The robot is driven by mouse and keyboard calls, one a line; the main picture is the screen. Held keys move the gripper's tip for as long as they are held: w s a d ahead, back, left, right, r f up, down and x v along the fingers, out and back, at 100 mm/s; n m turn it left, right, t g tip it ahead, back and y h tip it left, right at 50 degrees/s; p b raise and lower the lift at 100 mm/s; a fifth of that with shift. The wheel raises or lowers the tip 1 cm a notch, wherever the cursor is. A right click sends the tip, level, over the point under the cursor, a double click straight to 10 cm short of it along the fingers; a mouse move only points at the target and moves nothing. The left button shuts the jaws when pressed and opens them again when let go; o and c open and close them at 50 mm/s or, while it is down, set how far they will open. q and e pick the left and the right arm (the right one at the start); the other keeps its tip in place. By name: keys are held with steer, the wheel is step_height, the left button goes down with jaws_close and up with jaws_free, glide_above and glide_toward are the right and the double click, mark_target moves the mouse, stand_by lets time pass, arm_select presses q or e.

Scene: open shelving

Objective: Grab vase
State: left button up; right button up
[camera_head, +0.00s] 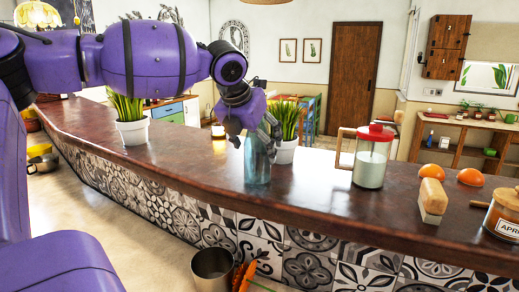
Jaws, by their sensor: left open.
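A blue translucent glass vase (257,164) stands upright on the brown counter, near its front edge in the middle of the camera_head view. My purple left arm comes in from the left, and its left gripper (256,136) points down at the vase's top. The gripper is open, with its dark fingers on either side of the vase's upper part; I cannot tell whether they touch it. The gripper hides part of the vase's top. My right gripper is not in view.
The counter (200,168) has a tiled front. Potted plants stand behind (287,154) and left (133,131) of the vase. To the right are a red-lidded jar (371,170), a loaf-like block (432,196), oranges (471,177) and a labelled jar (505,218). A metal bin (212,270) stands below.

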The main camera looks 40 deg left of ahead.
arm_select(q)
steer(key=shift+w+a+f, duration=0.1)
steer(key=shift+w+f, duration=0.1)
steer(key=shift+f, duration=0.15)
steer(key=shift+r, duration=0.15)
steer(key=c, duration=1.6)
